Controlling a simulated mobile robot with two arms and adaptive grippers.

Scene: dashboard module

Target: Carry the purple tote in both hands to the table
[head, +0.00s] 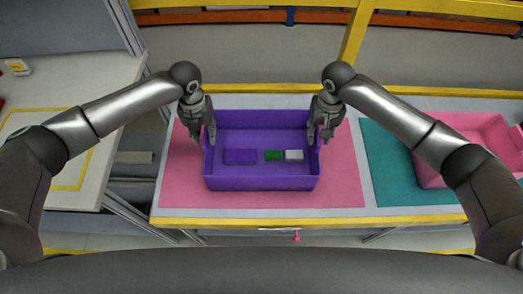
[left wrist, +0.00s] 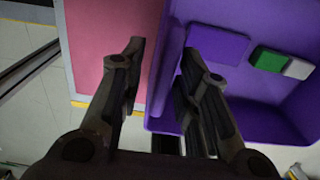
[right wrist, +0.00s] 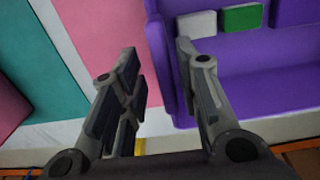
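The purple tote (head: 262,183) stands upright on a pink mat (head: 342,180) on the table in front of me. Inside it lie a purple block (head: 240,156), a green block (head: 273,155) and a light grey block (head: 294,155). My left gripper (head: 207,138) is open at the tote's left side wall. In the left wrist view its fingers (left wrist: 168,62) are apart, one outside the wall, one over the inside. My right gripper (head: 318,136) is open at the right side wall. In the right wrist view its fingers (right wrist: 158,62) likewise straddle the wall without closing on it.
A pink tote (head: 430,172) stands on a teal mat (head: 385,165) to the right. A white table (head: 105,90) with a yellow outline is at the left, separated by a gap. A yellow post (head: 355,35) and rail stand behind the worktop.

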